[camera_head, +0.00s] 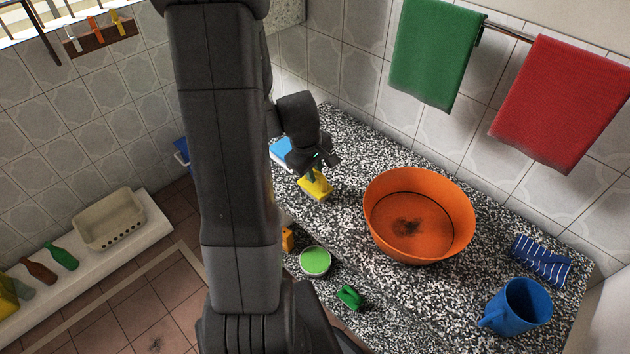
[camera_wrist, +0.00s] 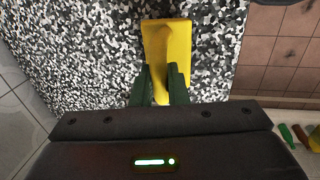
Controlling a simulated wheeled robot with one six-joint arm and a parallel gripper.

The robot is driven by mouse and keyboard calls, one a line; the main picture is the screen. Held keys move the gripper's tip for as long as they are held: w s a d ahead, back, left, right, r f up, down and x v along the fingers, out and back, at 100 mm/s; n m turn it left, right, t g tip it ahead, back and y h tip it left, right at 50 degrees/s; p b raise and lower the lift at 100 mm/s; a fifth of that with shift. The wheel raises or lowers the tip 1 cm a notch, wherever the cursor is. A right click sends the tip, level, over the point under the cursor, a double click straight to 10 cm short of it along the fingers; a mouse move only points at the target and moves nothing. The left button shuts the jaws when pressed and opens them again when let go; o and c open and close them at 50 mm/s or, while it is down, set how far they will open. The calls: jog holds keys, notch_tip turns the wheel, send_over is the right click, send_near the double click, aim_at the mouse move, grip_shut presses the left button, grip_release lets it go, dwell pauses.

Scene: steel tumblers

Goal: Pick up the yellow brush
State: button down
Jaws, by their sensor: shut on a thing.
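The yellow brush (camera_head: 316,185) is at the back left part of the speckled counter in the head view, just below my gripper (camera_head: 312,172). In the wrist view the yellow brush (camera_wrist: 172,55) extends away from between the two dark green fingers of my gripper (camera_wrist: 161,82). The fingers are shut on its near end. I cannot tell whether the brush rests on the counter or is slightly above it. My arm hides part of the counter to the left.
An orange basin (camera_head: 419,216) stands right of the brush on the counter (camera_head: 440,290). A light blue item (camera_head: 281,150) lies just behind the gripper. A green-topped round dish (camera_head: 315,261), a green item (camera_head: 349,296), a blue mug (camera_head: 517,307) and a striped cloth (camera_head: 541,261) are nearer or farther right.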

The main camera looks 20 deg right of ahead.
jog(key=shift+r, duration=0.1)
notch_tip(320, 180, up, 10)
jog(key=shift+f+p, duration=0.1)
jog(key=shift+p, duration=0.45)
